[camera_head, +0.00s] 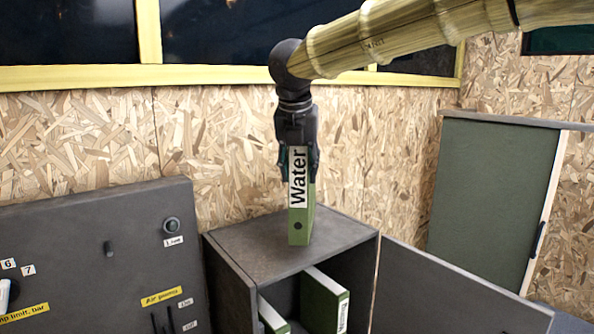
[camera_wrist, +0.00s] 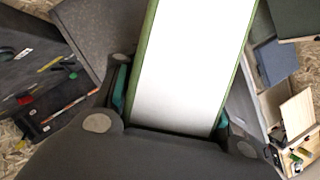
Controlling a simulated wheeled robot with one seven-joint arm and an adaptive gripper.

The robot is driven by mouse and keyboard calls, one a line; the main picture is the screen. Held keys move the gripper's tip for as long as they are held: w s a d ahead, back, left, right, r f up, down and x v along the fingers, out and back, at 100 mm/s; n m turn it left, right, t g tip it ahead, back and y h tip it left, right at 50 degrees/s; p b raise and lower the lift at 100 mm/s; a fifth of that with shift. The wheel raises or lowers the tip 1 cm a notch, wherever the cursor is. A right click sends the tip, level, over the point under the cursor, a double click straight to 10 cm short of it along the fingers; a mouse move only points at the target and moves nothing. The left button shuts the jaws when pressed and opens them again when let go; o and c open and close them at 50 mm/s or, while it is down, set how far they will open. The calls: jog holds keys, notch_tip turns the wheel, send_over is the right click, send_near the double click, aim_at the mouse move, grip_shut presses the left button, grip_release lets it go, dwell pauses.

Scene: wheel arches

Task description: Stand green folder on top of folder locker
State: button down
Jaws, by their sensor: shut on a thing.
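The green folder (camera_head: 300,222), with a white "Water" label on its spine, is upright above the grey top of the folder locker (camera_head: 262,252). Its lower end looks to be at or very near the locker top; I cannot tell whether it touches. My gripper (camera_head: 299,165) points down and is shut on the folder's upper part. In the wrist view the folder (camera_wrist: 190,65) shows a broad white face with green edges between the fingers (camera_wrist: 172,118). The locker's door (camera_head: 450,292) is open to the right. The locker top also shows in the wrist view (camera_wrist: 95,28).
Inside the locker stand green folders (camera_head: 322,300). A dark control panel (camera_head: 105,255) with knobs and labels is at left. A chipboard wall (camera_head: 215,140) is behind. A green-fronted cabinet (camera_head: 490,195) stands at right. In the wrist view a wooden box (camera_wrist: 290,115) is at right.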

jog(key=w+f+p, duration=0.4)
jog(key=w, duration=0.3)
jog(key=shift+w+a+f, duration=0.15)
jog(key=c, duration=0.9)
grip_release()
jog(key=shift+o, duration=0.2)
jog(key=b+v, duration=0.3)
jog(key=v, duration=0.9)
